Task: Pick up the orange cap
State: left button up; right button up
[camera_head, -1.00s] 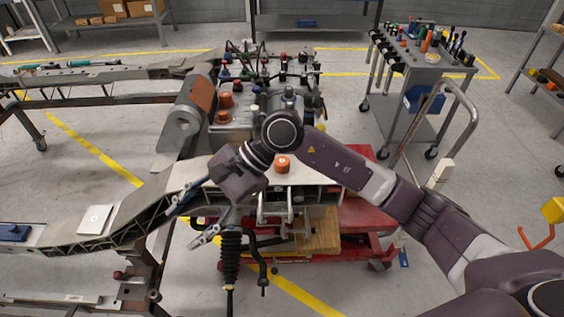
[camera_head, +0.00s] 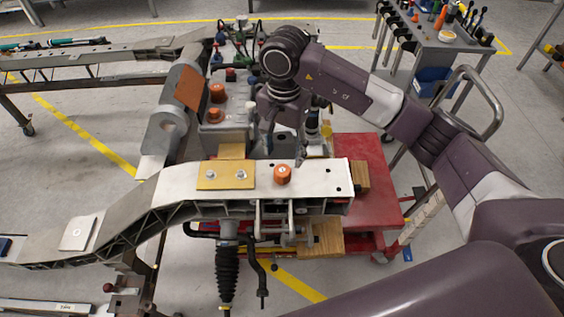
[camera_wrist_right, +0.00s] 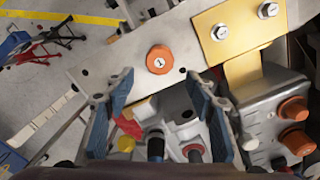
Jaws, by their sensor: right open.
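An orange cap (camera_head: 282,174) with a small mark on its top sits on the pale metal beam plate (camera_head: 318,176), right of a yellow plate. It also shows in the right wrist view (camera_wrist_right: 160,59), just beyond the fingertips. My right gripper (camera_head: 286,154) points down close behind the cap, with its blue-padded fingers apart. In the right wrist view the open gripper (camera_wrist_right: 160,84) has nothing between its fingertips, and the cap lies ahead of the gap, roughly centred. The gap to the cap is clear; exact height is hard to tell. My left gripper is not in view.
A yellow plate (camera_head: 226,175) with two bolts lies left of the cap. Two other orange caps (camera_head: 217,93) (camera_head: 215,115) sit on the grey unit behind. A red cart (camera_head: 368,190) stands below and right. A tool trolley (camera_head: 440,45) stands at the back right.

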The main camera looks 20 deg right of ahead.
aim_at(283, 168)
jog(key=shift+s+a+f+p, duration=0.15)
jog(key=shift+s+f+p, duration=0.3)
jog(key=shift+f, duration=0.25)
notch_tip(283, 168, down, 2)
jog(key=shift+w+f+p, duration=0.1)
jog(key=shift+p, duration=0.7)
notch_tip(283, 168, down, 2)
jog(key=shift+w+f+p, duration=0.15)
jog(key=shift+f+p, duration=0.1)
jog(key=shift+p, duration=0.05)
jog(key=shift+f, duration=0.2)
jog(key=c, duration=0.9)
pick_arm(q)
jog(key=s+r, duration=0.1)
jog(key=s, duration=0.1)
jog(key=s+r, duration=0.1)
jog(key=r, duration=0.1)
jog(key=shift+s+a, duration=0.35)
pick_arm(e)
jog(key=shift+o, duration=0.2)
